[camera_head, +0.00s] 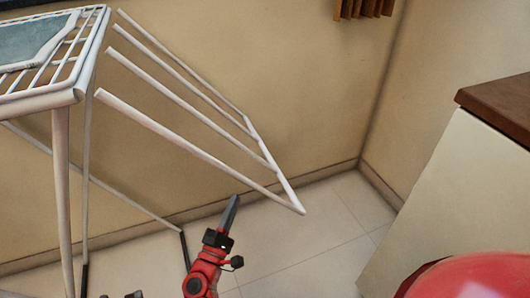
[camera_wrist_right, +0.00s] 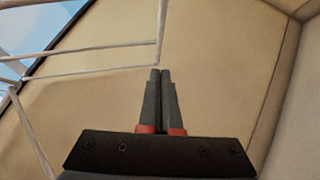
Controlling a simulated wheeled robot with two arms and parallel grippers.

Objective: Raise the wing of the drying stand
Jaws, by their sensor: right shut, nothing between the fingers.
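The white drying stand (camera_head: 62,190) is at the left in the head view. Its wing (camera_head: 185,137) is a frame of parallel white bars that slopes down to the right, its outer bar (camera_head: 272,165) lowest. My right gripper (camera_head: 236,200) is shut and empty, pointing up, below the wing's front bar and left of its low corner; contact is not visible. In the right wrist view the closed fingertips (camera_wrist_right: 160,72) appear just under a corner of the white bars (camera_wrist_right: 110,71). My left gripper is not clearly seen.
A grey-blue cloth (camera_head: 35,38) lies on the stand's top. A beige wall (camera_head: 300,75) is behind the wing. A pale cabinet with a brown top (camera_head: 500,105) stands at the right. Tiled floor (camera_head: 310,240) is open between stand and cabinet.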

